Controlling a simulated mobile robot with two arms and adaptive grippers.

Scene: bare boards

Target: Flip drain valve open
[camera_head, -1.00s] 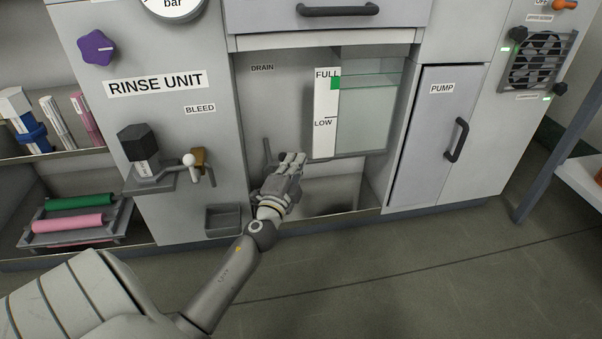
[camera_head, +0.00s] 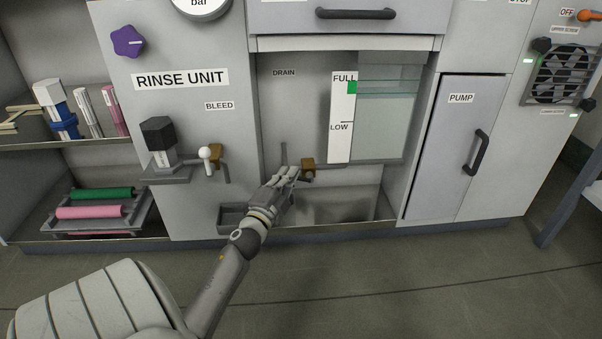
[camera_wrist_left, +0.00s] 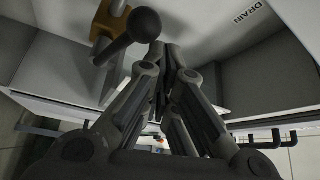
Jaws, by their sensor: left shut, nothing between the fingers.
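The drain valve shows a brass body (camera_head: 308,168) on a pipe under the tank, in the recess below the DRAIN label (camera_head: 284,72). In the left wrist view its brass body (camera_wrist_left: 112,18) is at the top, with a dark ball knob (camera_wrist_left: 144,24) on its lever. My left gripper (camera_head: 291,173) is shut and empty, just left of the brass body in the head view. In the wrist view its closed fingertips (camera_wrist_left: 168,52) are close to the knob; I cannot tell whether they touch. The lever is mostly hidden in the head view. My right gripper is out of view.
A similar bleed valve with a white ball knob (camera_head: 205,152) is on the panel to the left. A small grey tray (camera_head: 232,216) sits below it. The level tank (camera_head: 388,120) hangs above right of the gripper. The pump door (camera_head: 455,150) is shut.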

